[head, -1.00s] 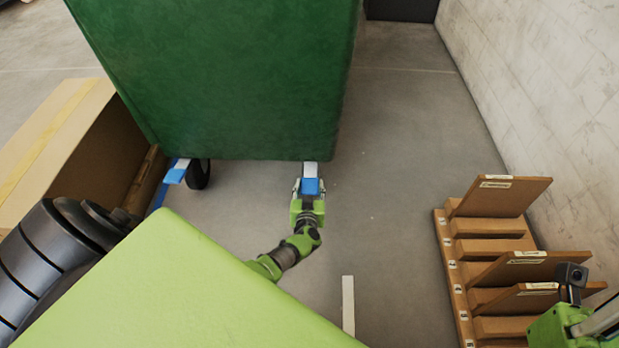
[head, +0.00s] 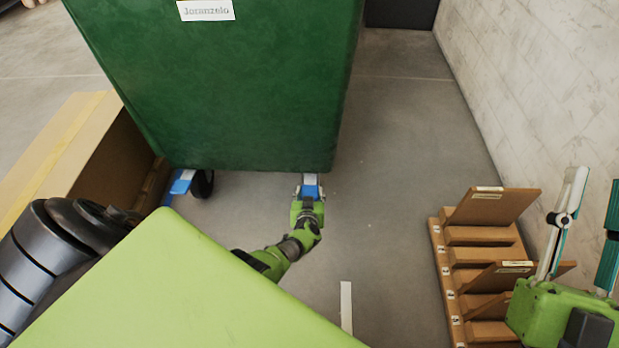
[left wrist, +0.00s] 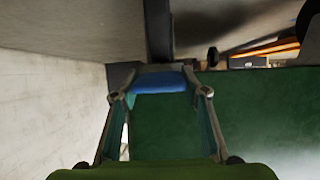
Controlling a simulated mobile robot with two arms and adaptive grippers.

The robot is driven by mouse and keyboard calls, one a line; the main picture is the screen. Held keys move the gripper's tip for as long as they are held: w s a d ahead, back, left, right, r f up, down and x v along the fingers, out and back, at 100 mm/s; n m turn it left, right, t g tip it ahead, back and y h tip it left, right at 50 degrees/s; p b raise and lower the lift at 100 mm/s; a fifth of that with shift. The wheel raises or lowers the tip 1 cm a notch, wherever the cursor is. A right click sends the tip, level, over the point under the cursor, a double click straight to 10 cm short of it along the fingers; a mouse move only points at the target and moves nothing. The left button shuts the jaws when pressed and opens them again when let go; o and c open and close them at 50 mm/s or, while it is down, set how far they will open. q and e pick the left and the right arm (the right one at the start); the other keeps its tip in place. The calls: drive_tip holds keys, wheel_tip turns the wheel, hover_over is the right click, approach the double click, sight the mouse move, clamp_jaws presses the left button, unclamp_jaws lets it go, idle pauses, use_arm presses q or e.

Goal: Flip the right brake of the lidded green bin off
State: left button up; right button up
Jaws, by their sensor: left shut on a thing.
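The green bin (head: 225,100) stands at the top of the head view with a white name label on its front; its lid is out of view. The right brake (head: 310,181), a blue and white pedal, sticks out under the bin's lower right edge. My left gripper (head: 309,193) is shut on this pedal. In the left wrist view the blue pedal (left wrist: 160,82) lies between the two fingertips. The left brake (head: 182,181), also blue and white, shows beside a black wheel. My right gripper (head: 592,185) is open and empty at the right edge.
A cardboard box (head: 75,160) stands left of the bin. A slotted wooden rack (head: 445,275) with upright boards is on the floor at right, near the pale wall (head: 530,100). The grey floor (head: 400,150) between bin and rack is clear.

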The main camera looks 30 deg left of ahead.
use_arm(q)
drive_tip(key=shift+w+a+r, duration=0.1)
drive_tip(key=shift+w+r, duration=0.2)
drive_tip(key=shift+r, duration=0.2)
use_arm(e)
drive_tip(key=shift+w+f+g, duration=0.6)
drive_tip(key=shift+f, duration=0.2)
use_arm(q)
drive_tip(key=shift+w+r, duration=0.1)
drive_tip(key=o, duration=1.6)
drive_tip(key=shift+s+f, duration=0.2)
drive_tip(key=shift+s, duration=0.05)
